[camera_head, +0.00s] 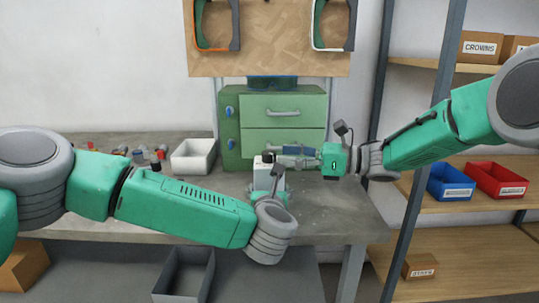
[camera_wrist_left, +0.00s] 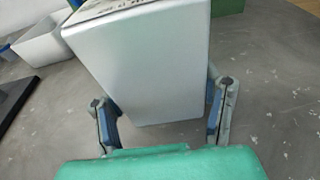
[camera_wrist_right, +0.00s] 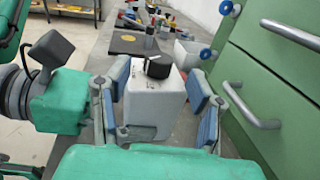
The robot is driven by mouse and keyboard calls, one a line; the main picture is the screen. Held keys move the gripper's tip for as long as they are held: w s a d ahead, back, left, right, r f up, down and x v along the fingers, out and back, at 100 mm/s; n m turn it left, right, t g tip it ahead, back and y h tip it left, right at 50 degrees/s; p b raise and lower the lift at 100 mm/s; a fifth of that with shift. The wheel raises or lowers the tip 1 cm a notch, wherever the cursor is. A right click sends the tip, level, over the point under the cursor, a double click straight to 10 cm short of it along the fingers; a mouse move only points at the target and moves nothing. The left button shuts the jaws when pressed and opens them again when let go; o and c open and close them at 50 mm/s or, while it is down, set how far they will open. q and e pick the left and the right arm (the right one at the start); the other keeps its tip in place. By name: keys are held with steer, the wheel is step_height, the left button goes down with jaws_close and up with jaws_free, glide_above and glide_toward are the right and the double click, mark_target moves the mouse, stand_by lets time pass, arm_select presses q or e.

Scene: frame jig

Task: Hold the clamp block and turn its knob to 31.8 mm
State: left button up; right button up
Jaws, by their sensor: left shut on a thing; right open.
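The clamp block is a pale grey-white block (camera_head: 264,176) standing on the bench, with a black knob on top (camera_wrist_right: 158,66). My left gripper (camera_head: 267,188) is shut on the block low down; in the left wrist view its fingers (camera_wrist_left: 160,112) sit on either side of the block (camera_wrist_left: 145,62). My right gripper (camera_head: 284,161) comes in from the right at knob height. In the right wrist view its fingers (camera_wrist_right: 160,88) are open, one on each side of the knob and block top, with gaps. The knob's marking is too small to read.
A green drawer cabinet (camera_head: 270,106) with protruding handles stands close behind. A white bin (camera_head: 193,156) and several small parts lie to the left. The bench (camera_head: 335,210) is clear at right.

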mark_target(270, 152)
steer(key=shift+w+a, duration=0.25)
steer(key=shift+a, duration=0.9)
steer(key=shift+w+a, duration=0.2)
steer(key=shift+a, duration=0.9)
steer(key=shift+c, duration=0.4)
jaws_close()
steer(key=shift+w, duration=0.1)
